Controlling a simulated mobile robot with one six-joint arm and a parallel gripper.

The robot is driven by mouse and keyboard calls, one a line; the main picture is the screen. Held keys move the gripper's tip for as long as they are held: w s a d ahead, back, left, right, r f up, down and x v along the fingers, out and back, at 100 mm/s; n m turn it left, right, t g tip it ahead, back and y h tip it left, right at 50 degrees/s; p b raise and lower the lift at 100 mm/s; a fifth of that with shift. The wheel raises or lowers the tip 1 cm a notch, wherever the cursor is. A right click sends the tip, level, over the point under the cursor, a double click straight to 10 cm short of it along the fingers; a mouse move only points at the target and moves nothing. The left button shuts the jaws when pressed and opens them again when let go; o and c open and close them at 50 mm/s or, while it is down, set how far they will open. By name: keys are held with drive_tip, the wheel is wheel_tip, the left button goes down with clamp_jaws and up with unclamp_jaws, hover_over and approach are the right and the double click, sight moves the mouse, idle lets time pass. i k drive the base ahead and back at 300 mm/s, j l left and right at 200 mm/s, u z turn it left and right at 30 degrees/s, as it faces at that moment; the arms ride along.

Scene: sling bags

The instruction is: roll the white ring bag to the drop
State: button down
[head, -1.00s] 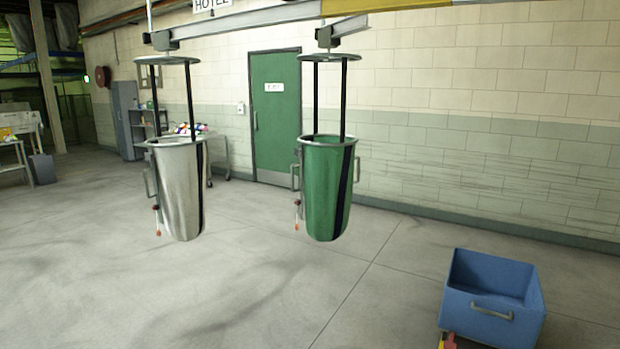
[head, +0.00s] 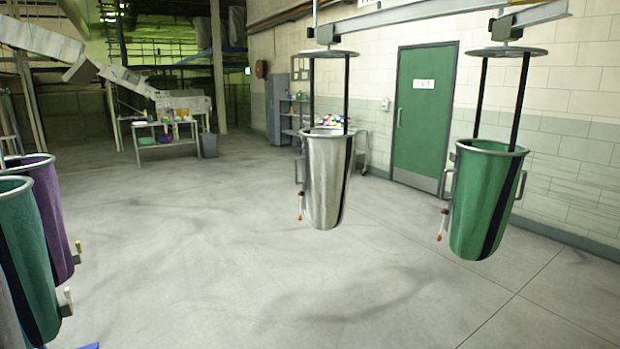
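The white ring bag (head: 323,185) hangs upright near the middle of the head view. Two dark straps join its metal rim to a round plate under a trolley on the overhead rail. It has a side handle and a short cord with a red end at its left. A green ring bag (head: 485,205) hangs the same way to its right, apart from it. My gripper is not in view. No drop point can be made out.
The overhead rail (head: 420,15) runs along the top right. A table (head: 165,124) and a grey bin (head: 209,145) are farther back. The floor (head: 200,250) between is clear.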

sight(328, 155)
drive_tip(key=i+u, duration=0.1)
drive_tip(key=i, duration=2.5)
drive_tip(key=i+u, duration=0.15)
drive_tip(key=i, duration=1.2)
drive_tip(key=i+l+u, duration=0.1)
drive_tip(key=i+u, duration=0.15)
drive_tip(key=i, duration=0.2)
drive_tip(key=i+l+u, duration=0.3)
drive_tip(key=i, duration=0.2)
